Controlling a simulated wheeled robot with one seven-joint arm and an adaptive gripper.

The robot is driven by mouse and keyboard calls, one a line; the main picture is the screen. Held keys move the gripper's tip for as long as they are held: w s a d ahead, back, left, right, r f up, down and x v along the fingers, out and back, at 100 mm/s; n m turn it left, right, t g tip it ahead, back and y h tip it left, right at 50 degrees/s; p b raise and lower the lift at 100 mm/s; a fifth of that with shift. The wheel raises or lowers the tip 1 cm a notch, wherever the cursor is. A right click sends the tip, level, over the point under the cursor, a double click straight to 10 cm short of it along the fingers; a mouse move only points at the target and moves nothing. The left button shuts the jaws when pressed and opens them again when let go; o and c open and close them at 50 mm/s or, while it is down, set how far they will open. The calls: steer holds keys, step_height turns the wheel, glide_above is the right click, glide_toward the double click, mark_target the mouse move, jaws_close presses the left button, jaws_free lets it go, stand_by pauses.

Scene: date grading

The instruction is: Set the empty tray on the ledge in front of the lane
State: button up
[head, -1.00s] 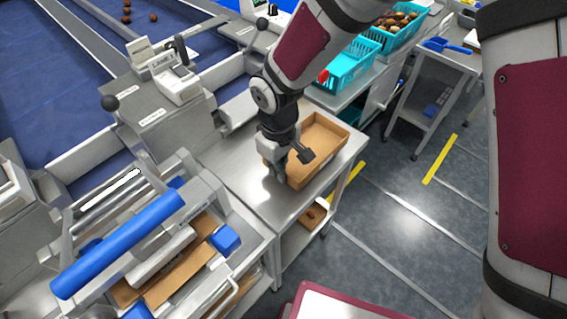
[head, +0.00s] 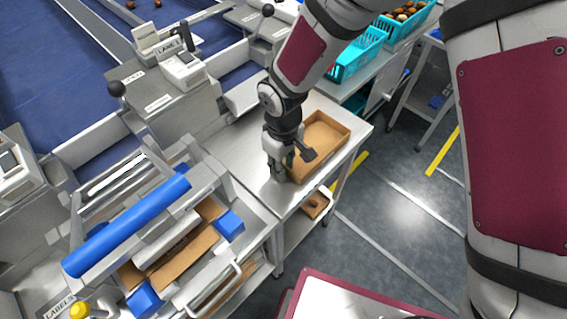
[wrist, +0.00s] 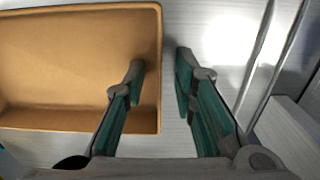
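The empty tray is a shallow brown cardboard tray (head: 331,131). It rests on the steel ledge (head: 238,150) beside the blue lane, and nothing lies in it. It also shows in the wrist view (wrist: 75,60), where its right wall runs up between my fingers. My gripper (head: 291,172) is at the tray's near left edge. In the wrist view my gripper (wrist: 157,75) has its two fingers apart, one over the tray's inside and one outside the wall, with a gap on the outer side. The gripper hides part of the tray in the head view.
A machine with a blue roller (head: 125,228) stands at the near left. A label printer (head: 184,70) stands on a grey housing behind the ledge. Teal crates (head: 357,58) stand beyond at the right. A small brown tray (head: 314,205) sits on the shelf below. The ledge around my gripper is bare.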

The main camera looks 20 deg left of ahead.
step_height(320, 180, up, 12)
steer(key=shift+r+b, duration=0.2)
steer(key=shift+b, duration=0.25)
steer(key=w+d+r+m+t, duration=0.1)
steer(key=d+r+m, duration=0.2)
steer(key=d+r, duration=0.5)
steer(key=w+d+r+m+t, duration=0.1)
steer(key=d+r+m, duration=0.2)
steer(key=d+r, duration=0.55)
steer(key=s+d+r+m+t, duration=0.1)
steer(key=s+d+m, duration=0.2)
steer(key=s+d, duration=0.3)
steer(key=s+d+r+m+t, duration=0.1)
steer(key=s+d+m, duration=0.3)
steer(key=d, duration=0.8)
steer(key=shift+s+r+t, duration=0.4)
steer(key=shift+s+r, duration=0.05)
steer(key=shift+s, duration=0.55)
